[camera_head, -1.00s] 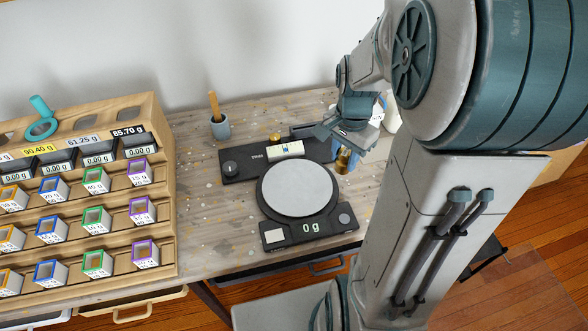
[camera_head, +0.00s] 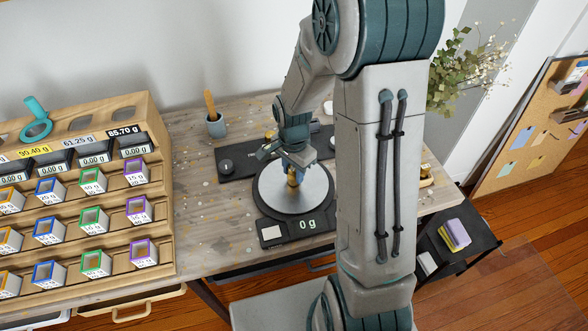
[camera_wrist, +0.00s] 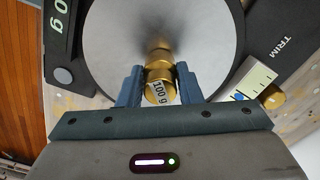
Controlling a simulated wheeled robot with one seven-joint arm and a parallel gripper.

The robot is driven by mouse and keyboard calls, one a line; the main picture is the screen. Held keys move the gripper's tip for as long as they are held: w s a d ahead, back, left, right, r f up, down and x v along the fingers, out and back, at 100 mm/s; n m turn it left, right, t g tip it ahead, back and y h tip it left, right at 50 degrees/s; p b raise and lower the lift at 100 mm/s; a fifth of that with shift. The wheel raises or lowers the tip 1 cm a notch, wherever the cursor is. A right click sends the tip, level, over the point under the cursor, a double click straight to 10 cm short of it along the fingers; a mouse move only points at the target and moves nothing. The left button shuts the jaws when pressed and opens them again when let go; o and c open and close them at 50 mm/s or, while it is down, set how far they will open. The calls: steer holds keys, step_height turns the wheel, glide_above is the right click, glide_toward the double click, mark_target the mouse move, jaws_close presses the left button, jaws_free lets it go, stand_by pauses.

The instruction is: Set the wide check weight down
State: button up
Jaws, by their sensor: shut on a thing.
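The wide check weight is a brass cylinder marked 100 g, clear in the wrist view (camera_wrist: 159,88) and small in the head view (camera_head: 292,179). My gripper (camera_head: 294,168) is shut on it, with one blue-grey finger on each side of the brass in the wrist view (camera_wrist: 160,86). The weight is over the round grey pan (camera_head: 312,200) of the black scale (camera_head: 270,235). The scale's display reads 0 g. I cannot tell whether the weight's base touches the pan.
A black TRIM unit (camera_head: 227,167) lies behind the pan. A cup with a wooden stick (camera_head: 216,125) stands at the back. A wooden rack (camera_head: 165,235) of coloured boxes and small displays fills the left. The bench between rack and scale is mostly clear.

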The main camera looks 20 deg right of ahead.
steer(key=shift+f, duration=0.15)
steer(key=o, duration=1)
